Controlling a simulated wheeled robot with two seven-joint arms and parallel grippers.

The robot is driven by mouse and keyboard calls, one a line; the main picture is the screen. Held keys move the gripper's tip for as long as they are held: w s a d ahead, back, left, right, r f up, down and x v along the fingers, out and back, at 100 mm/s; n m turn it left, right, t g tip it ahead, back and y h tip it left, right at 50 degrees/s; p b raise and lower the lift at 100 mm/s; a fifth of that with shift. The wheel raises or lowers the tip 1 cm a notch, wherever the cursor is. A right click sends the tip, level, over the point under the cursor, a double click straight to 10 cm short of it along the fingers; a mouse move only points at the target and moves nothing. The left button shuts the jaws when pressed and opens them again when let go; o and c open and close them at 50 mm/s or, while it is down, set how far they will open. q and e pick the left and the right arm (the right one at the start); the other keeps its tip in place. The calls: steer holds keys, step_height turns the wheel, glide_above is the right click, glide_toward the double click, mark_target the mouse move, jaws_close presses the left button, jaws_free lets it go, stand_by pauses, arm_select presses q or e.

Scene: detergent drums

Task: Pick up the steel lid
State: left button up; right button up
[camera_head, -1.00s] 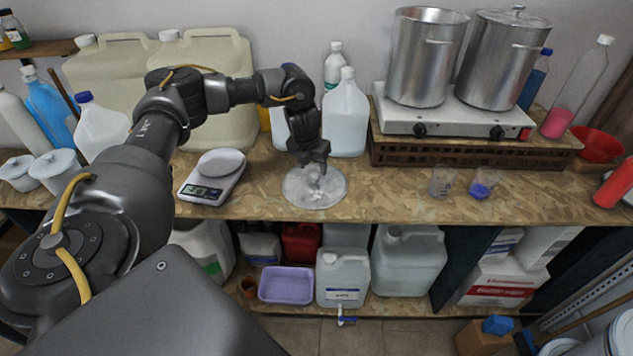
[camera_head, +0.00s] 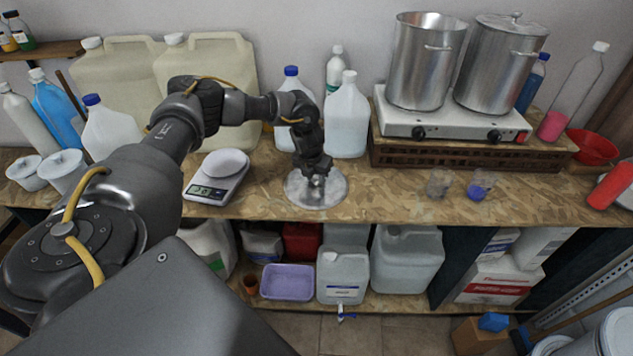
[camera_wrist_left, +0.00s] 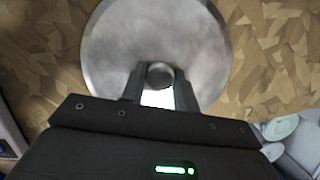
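The steel lid (camera_head: 335,192) is a round, shiny grey disc with a small knob, lying on the wooden worktop in front of the white jugs. My left gripper (camera_head: 316,181) points down over its middle. In the left wrist view the lid (camera_wrist_left: 110,45) fills the upper middle. Its dark round knob sits between the two fingertips of my left gripper (camera_wrist_left: 160,78), which close against its sides with no clear gap. The lid looks level, and I see no gap between it and the worktop. My right gripper is not in view.
A kitchen scale (camera_head: 215,180) stands left of the lid, white jugs (camera_head: 347,118) behind it. Two small beakers (camera_head: 438,183) stand to the right. A hot plate (camera_head: 450,120) carries two steel pots (camera_head: 425,65). The worktop's front edge (camera_head: 400,222) is close.

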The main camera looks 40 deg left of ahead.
arm_select(q)
jaws_close()
